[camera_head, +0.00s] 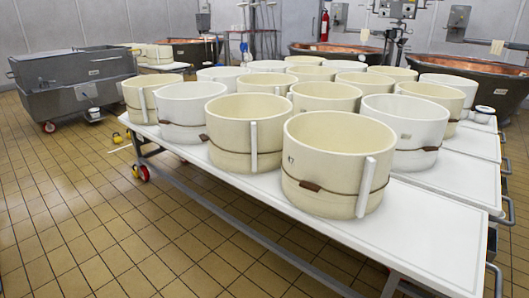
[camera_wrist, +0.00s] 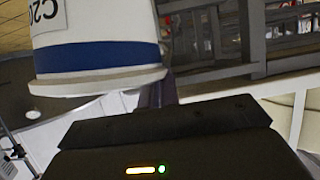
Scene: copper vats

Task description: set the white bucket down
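A white bucket (camera_wrist: 95,50) with a blue band and a label with dark letters fills the upper left of the wrist view, close to the camera. It looks slightly tilted there, and its upper part is cut off by the frame edge. The dark body of my gripper (camera_wrist: 158,118) spans the bottom of that view. A dark finger-like part rises from it beside and behind the bucket. The fingertips are hidden, so I cannot tell whether they grip it. My gripper is not in the head view.
A white-topped table (camera_head: 430,235) holds several large cream and white round moulds, with a bare strip along its near right side. A grey metal cart (camera_head: 75,85) stands at the left. Copper vats (camera_head: 335,52) line the back. Tiled floor at the left front is mostly clear.

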